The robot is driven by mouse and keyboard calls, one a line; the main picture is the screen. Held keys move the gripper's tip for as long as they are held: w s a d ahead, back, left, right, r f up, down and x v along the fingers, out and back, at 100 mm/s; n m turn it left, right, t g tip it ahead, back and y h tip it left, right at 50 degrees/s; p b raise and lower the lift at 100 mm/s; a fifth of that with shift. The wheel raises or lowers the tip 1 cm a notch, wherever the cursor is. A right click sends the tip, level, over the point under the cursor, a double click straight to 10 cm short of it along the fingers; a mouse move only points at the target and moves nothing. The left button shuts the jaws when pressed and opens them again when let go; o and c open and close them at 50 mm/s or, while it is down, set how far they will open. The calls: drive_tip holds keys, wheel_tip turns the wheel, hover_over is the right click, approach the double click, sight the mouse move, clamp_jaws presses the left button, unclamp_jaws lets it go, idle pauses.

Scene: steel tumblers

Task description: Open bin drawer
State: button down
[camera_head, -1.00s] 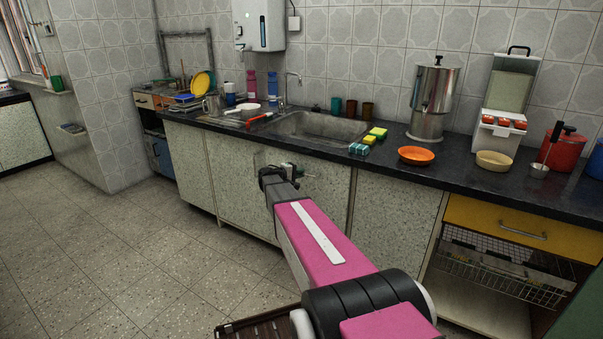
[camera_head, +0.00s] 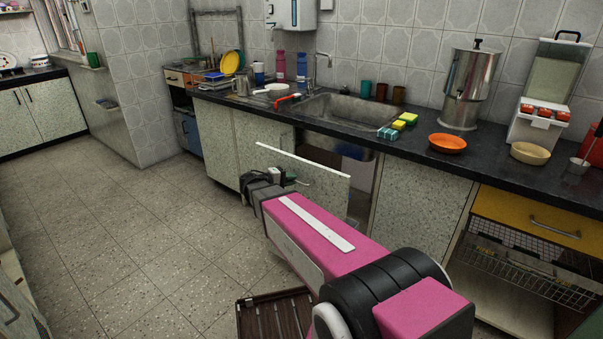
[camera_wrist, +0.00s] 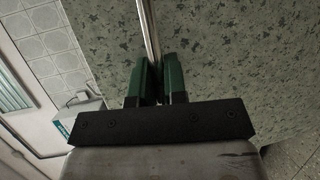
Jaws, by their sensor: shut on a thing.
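The bin drawer (camera_head: 325,195) has a speckled pale front with a white top edge. It stands pulled out from the cabinet under the sink, with a dark opening behind it. My gripper (camera_head: 292,179) is at this front, partly hidden by my pink arm. In the wrist view my gripper (camera_wrist: 155,78) has its green fingers shut around the metal bar handle (camera_wrist: 151,30) on the speckled panel. Most of the drawer's inside is hidden behind the front.
Speckled cabinet doors (camera_head: 262,140) flank the opening. The dark counter (camera_head: 490,165) above carries a sink (camera_head: 345,110), sponges, an orange bowl (camera_head: 447,143) and a steel container. A brown slatted object (camera_head: 275,318) is on the floor below my arm. Tiled floor is free on the left.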

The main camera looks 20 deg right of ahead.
drive_tip(key=shift+s+a, duration=0.8)
drive_tip(key=shift+a, duration=0.2)
drive_tip(key=shift+s+a, duration=0.75)
drive_tip(key=shift+a, duration=0.2)
drive_tip(key=c, duration=1.2)
unclamp_jaws()
drive_tip(key=shift+o, duration=0.2)
drive_tip(key=shift+a, duration=0.1)
drive_tip(key=v, duration=1)
drive_tip(key=shift+a, duration=0.3)
drive_tip(key=shift+s, duration=0.1)
drive_tip(key=s+d+f+m+g+y, duration=0.3)
drive_tip(key=s+d+f+y, duration=0.8)
drive_tip(key=y, duration=0.4)
drive_tip(key=shift+s+d+f+m+g, duration=0.4)
drive_tip(key=shift+f+g, duration=0.1)
drive_tip(key=shift+f, duration=0.25)
